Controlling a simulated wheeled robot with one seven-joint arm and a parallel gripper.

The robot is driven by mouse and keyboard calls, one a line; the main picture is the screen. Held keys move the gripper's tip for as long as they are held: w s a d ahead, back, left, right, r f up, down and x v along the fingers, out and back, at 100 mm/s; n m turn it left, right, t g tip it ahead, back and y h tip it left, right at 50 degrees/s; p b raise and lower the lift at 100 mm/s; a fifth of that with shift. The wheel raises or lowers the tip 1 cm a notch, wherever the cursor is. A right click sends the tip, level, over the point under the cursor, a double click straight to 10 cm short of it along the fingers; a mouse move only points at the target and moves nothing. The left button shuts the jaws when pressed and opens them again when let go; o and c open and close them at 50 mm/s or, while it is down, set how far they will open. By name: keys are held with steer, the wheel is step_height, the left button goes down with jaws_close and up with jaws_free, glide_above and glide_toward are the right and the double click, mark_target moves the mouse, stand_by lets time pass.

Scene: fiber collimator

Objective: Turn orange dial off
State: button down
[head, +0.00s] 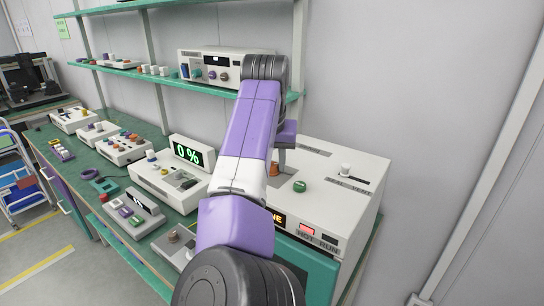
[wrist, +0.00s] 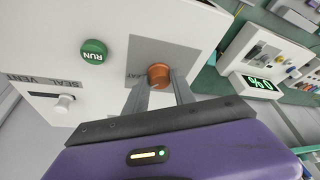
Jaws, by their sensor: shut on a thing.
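The orange dial (wrist: 158,75) sits on a grey patch on top of the white machine (wrist: 70,22). In the wrist view my gripper (wrist: 160,82) has its two fingers around the dial, shut on it. Part of the label beside the dial is hidden by a finger. In the head view a sliver of the orange dial (head: 273,169) shows beside my gripper (head: 280,160), and my arm covers much of that area. The dial's pointer position cannot be made out.
A green RUN button (head: 299,186) and a white SEAL/VENT slider knob (head: 346,169) stand near the dial on the same top. A device reading 0 % (head: 188,153) is to the left on the green bench. A shelf with a control box (head: 205,72) is behind.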

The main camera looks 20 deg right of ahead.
steer(key=n+p, duration=0.1)
steer(key=n, duration=0.1)
steer(key=n+y+p, duration=0.1)
steer(key=p, duration=0.1)
steer(key=n+y+p, duration=0.1)
steer(key=n+p, duration=0.1)
steer(key=shift+s+d+r+n, duration=0.1)
steer(key=shift+d+r+n, duration=0.15)
steer(key=shift+n, duration=0.05)
steer(key=shift+f+n+y+p, duration=0.15)
steer(key=shift+n+y+p, duration=0.65)
steer(key=shift+n+p, duration=1)
steer(key=c, duration=1.1)
jaws_free()
steer(key=shift+o, duration=0.2)
